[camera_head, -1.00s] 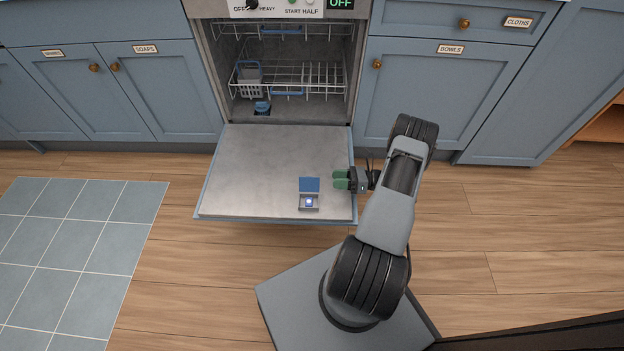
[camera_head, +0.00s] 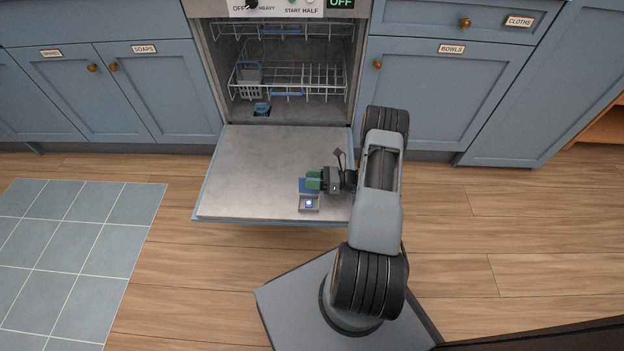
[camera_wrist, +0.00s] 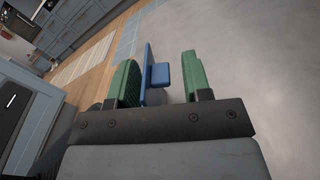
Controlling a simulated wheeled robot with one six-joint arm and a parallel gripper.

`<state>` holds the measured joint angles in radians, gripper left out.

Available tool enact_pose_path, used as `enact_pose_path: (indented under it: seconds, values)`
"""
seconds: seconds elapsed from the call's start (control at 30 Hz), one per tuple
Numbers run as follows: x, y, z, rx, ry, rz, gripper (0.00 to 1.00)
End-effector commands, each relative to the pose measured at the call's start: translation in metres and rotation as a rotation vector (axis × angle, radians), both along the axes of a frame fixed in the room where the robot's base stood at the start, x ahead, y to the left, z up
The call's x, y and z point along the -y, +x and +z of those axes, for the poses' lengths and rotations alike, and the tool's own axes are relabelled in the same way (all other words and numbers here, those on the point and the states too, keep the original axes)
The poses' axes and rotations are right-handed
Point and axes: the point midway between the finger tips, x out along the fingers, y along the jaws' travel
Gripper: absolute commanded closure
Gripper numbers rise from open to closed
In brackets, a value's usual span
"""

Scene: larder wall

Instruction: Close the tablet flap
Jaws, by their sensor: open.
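The blue tablet flap (camera_head: 303,187) stands raised at the back of a small grey dispenser (camera_head: 302,208) on the lowered dishwasher door. A white and blue tablet (camera_head: 309,203) lies in the dispenser's open compartment. My gripper (camera_head: 314,179), with green fingers, is open at the flap and hides part of it in the head view. In the wrist view, the flap (camera_wrist: 147,62) and its small blue tab (camera_wrist: 161,75) appear between the two open fingers of my gripper (camera_wrist: 160,75). Whether a finger touches the flap I cannot tell.
The dishwasher door (camera_head: 250,175) lies open and is otherwise bare. Inside are a wire rack (camera_head: 315,78) and a cutlery basket (camera_head: 250,82). Blue cabinets (camera_head: 430,100) flank the machine. The wooden floor (camera_head: 520,230) to the right is clear.

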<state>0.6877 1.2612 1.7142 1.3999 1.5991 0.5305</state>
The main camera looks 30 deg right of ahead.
Motion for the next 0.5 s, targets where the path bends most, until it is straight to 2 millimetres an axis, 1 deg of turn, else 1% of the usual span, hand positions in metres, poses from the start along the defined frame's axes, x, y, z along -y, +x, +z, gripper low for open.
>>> enact_pose_path:
  seconds: [0.03, 0.07, 0.4, 0.5]
  values:
    - [0.0001, 0.0000, 0.0001, 0.000, 0.000, 0.000, 0.57]
    - [0.0001, 0.0000, 0.0001, 0.000, 0.000, 0.000, 0.60]
    - [0.0006, 0.0003, 0.0000, 0.001, -0.001, -0.001, 0.93]
    - [0.0008, 0.0005, -0.0001, 0.001, -0.002, -0.002, 1.00]
